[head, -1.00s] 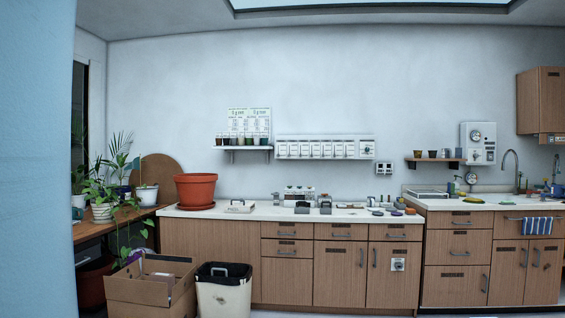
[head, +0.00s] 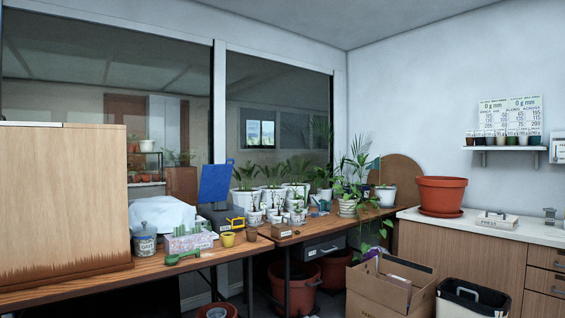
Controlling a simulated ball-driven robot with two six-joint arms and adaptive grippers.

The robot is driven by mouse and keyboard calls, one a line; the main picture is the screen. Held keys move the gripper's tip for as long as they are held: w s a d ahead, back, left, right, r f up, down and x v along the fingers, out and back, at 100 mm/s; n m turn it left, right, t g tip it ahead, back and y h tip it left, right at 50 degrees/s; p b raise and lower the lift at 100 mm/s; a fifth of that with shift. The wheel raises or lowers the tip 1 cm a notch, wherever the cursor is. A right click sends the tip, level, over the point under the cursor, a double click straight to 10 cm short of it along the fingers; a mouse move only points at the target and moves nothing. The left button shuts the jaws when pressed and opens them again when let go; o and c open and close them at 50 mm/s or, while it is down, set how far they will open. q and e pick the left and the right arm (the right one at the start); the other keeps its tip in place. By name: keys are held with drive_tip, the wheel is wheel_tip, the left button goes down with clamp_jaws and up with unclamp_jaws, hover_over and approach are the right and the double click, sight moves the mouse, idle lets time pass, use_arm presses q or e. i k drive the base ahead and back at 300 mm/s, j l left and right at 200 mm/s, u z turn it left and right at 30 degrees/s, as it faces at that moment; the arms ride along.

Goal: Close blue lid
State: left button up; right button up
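A blue lid (head: 216,181) stands raised and tilted upright in the head view, left of the middle. It rises from the back of a dark box (head: 222,217) on the wooden table by the window. The lid is open. Neither of my grippers shows in the head view.
The wooden table (head: 75,285) also holds a grit jar (head: 145,240), a yellow pot (head: 227,239), a green scoop (head: 183,257) and several potted palms. A wooden panel (head: 60,200) stands at its left. A cardboard box (head: 380,293) and a bin (head: 470,305) stand on the floor at right.

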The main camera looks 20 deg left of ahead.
sight(214, 185)
drive_tip(key=l+u, duration=0.1)
drive_tip(key=u, duration=0.95)
